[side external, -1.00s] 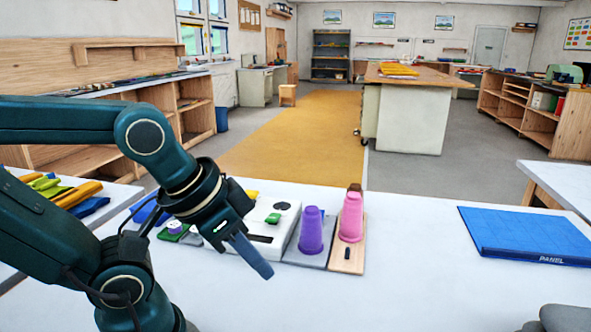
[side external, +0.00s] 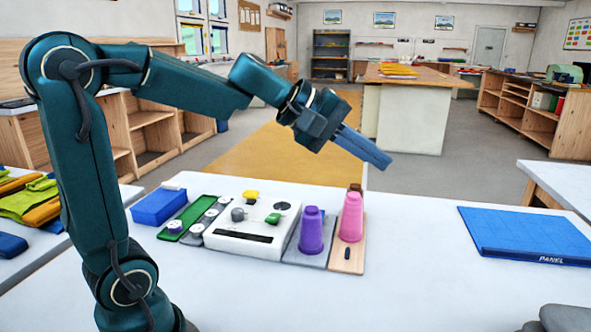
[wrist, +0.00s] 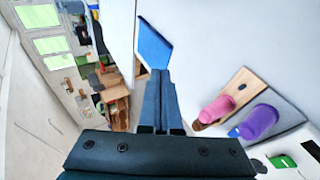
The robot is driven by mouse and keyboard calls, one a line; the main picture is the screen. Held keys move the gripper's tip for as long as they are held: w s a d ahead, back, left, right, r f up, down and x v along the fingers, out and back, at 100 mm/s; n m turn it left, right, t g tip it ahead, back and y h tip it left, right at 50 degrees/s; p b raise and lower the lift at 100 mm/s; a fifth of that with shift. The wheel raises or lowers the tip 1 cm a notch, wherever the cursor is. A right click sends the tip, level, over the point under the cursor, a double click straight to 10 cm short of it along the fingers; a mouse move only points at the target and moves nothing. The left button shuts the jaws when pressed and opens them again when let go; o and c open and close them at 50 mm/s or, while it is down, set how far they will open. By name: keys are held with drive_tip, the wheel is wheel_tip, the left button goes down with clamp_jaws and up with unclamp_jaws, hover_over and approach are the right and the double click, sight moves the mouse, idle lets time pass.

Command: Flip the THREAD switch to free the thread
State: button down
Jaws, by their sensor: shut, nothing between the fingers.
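A white box (side external: 222,243) with a dark slot stands mid-table. On its top are a yellow switch (side external: 251,195), a grey knob (side external: 238,214), a green switch (side external: 273,218) and a dark round spot. I cannot read any THREAD label. A purple cone (side external: 311,232) stands on a grey base to its right. A pink cone (side external: 350,217) stands on a wooden base with a small black peg (side external: 347,253). Both cones show in the wrist view, the pink one (wrist: 217,109) nearer the fingers. My gripper (side external: 378,157) is shut and empty, raised above and right of the cones.
A blue panel (side external: 525,235) lies at the right; the table between it and the cones is clear. A blue box (side external: 158,206) and a green strip (side external: 192,215) with several white knobs beside it lie left of the white box. Folded cloths (side external: 28,203) lie far left.

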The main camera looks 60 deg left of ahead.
drive_tip(key=w+a+f+n+y, duration=0.1)
drive_tip(key=w+a+f+n, duration=0.15)
drive_tip(key=a, duration=0.25)
drive_tip(key=w+a+f+n+t+y, duration=0.1)
drive_tip(key=w+a+n, duration=0.1)
drive_tip(key=a+n, duration=0.15)
drive_tip(key=w+a+f+n+y, duration=0.1)
drive_tip(key=w+a+n, duration=0.1)
drive_tip(key=a, duration=0.3)
drive_tip(key=a+f+n+y, duration=0.1)
drive_tip(key=a+f+n, duration=0.3)
drive_tip(key=a+f, duration=0.4)
drive_tip(key=shift+s+a+f, duration=0.2)
drive_tip(key=shift+s+a, duration=0.2)
drive_tip(key=shift+a, duration=0.55)
drive_tip(key=shift+f, duration=0.1)
drive_tip(key=shift+w+a+f, duration=0.2)
drive_tip(key=shift+w+f, duration=0.05)
drive_tip(key=shift+f, duration=1.15)
drive_tip(key=shift+w+a+f, duration=0.2)
drive_tip(key=shift+a+f, duration=0.05)
drive_tip(key=shift+f, duration=1.15)
drive_tip(key=shift+w+a+f, duration=0.2)
drive_tip(key=shift+w+f, duration=0.05)
drive_tip(key=shift+f, duration=1.15)
drive_tip(key=shift+f, duration=0.15)
drive_tip(key=shift+w+f, duration=0.1)
drive_tip(key=shift+f, duration=0.15)
